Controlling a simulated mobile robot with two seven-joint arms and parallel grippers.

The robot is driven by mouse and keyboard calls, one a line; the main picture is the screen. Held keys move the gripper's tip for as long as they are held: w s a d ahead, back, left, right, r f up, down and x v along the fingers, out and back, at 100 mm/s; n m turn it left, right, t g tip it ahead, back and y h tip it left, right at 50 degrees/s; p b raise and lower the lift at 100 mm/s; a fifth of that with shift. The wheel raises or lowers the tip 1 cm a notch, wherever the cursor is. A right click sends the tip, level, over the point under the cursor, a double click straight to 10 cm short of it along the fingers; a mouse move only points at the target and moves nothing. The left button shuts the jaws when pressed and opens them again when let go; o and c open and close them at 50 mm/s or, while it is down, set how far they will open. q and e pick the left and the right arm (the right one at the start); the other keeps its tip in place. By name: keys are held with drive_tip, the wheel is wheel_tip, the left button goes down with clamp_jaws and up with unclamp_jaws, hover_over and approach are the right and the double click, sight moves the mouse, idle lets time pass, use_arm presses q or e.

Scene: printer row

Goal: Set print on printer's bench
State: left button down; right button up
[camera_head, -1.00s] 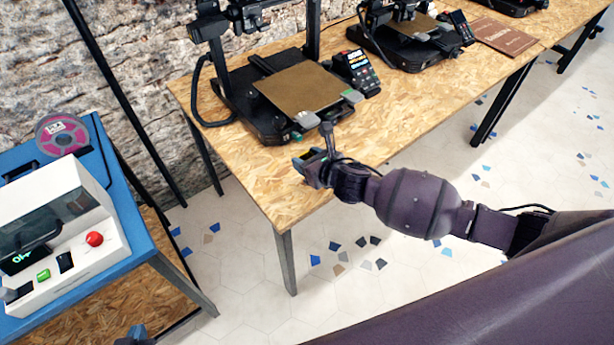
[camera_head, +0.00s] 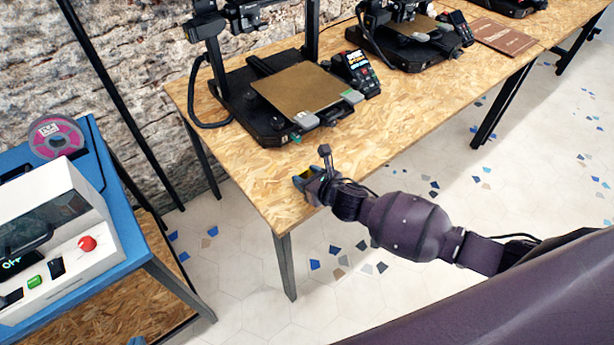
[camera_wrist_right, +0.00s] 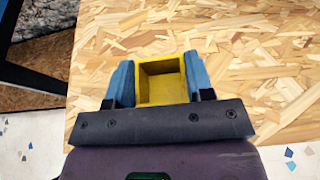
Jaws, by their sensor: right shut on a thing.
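The yellow print (camera_wrist_right: 160,91), a small hollow open-topped box, is held between the blue fingers of my right gripper (camera_head: 305,180) in the right wrist view. The gripper is low over the near left part of the printer's bench (camera_head: 262,188), in front of the nearest printer (camera_head: 262,128). I cannot tell whether the print touches the bench top. Of my left gripper (camera_head: 137,341), only a blue tip shows at the bottom edge.
The nearest printer's brown plate (camera_head: 303,88) is empty. A second printer (camera_head: 405,45) and a brown booklet (camera_head: 503,37) stand farther along. A blue table (camera_head: 140,230) at left holds a white machine (camera_head: 60,250) and a pink spool (camera_head: 57,137). The bench's front left is clear.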

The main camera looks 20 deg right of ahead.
drive_tip(key=o, duration=0.9)
